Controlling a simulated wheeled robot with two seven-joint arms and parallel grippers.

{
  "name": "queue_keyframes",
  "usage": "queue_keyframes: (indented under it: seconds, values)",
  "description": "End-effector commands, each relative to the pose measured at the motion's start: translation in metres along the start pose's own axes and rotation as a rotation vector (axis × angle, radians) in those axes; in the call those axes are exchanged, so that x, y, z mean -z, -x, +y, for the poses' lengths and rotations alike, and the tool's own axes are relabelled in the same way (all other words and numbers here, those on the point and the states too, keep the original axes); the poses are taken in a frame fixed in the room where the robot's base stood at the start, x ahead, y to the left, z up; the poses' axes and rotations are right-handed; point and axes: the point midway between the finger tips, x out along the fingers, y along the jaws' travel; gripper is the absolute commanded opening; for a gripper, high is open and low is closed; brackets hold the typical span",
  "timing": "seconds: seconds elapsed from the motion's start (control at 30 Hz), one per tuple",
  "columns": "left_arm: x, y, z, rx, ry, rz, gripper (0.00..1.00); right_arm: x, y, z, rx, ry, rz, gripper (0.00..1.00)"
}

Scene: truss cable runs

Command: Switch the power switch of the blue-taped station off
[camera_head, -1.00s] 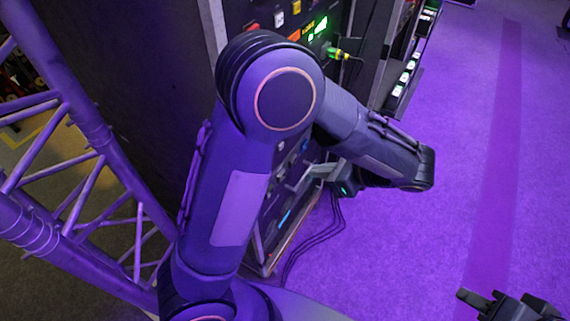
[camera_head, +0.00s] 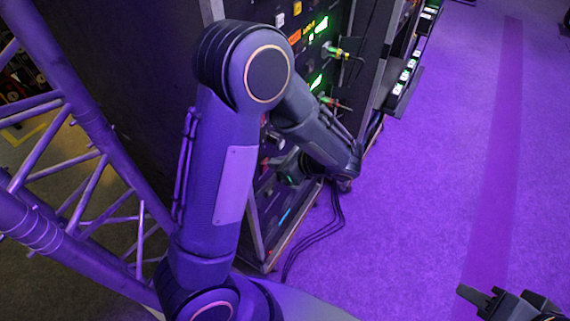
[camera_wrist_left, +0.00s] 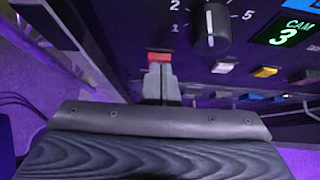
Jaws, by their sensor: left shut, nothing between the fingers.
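A red switch (camera_wrist_left: 159,57) shows on the dark panel in the left wrist view, directly beyond my left fingertips. I cannot tell whether the fingers touch it. My left gripper (camera_wrist_left: 161,82) is shut with nothing between its fingers. In the head view the left gripper (camera_head: 289,167) is at the rack's front face, partly hidden by my arm. A blue strip (camera_head: 284,217) shows low on the rack front; whether it is the station's tape is unclear. My right gripper (camera_head: 483,297) is at the lower right, away from the rack, and its opening is unclear.
A rotary knob (camera_wrist_left: 211,28) stands right of the red switch, with a green "CAM 3" display (camera_wrist_left: 290,29) and a yellow button (camera_wrist_left: 265,72) beyond. Black cables (camera_head: 325,231) lie on the floor. A truss (camera_head: 90,130) stands left. The purple floor at right is clear.

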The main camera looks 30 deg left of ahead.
Motion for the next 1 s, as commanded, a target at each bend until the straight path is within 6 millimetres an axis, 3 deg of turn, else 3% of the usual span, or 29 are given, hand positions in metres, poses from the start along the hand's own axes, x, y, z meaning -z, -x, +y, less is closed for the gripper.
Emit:
queue_keyframes:
  seconds: [0.27, 0.37, 0.57, 1.0]
  values:
    - [-0.001, 0.0, 0.0, 0.0, 0.0, 0.0, 0.0, 0.0, 0.0, 0.0, 0.0, 0.0, 0.0, 0.36]
    - [-0.013, -0.005, 0.001, -0.003, 0.002, 0.007, 0.0, 0.003, 0.005, -0.003, 0.0, 0.0, 0.0, 0.36]
    - [-0.01, -0.007, 0.0, -0.001, -0.002, 0.017, 0.0, 0.002, 0.004, -0.002, 0.0, 0.0, 0.0, 0.36]
    - [-0.023, 0.004, 0.0, 0.0, -0.001, 0.017, 0.0, 0.008, 0.016, -0.007, 0.0, 0.0, 0.0, 0.36]
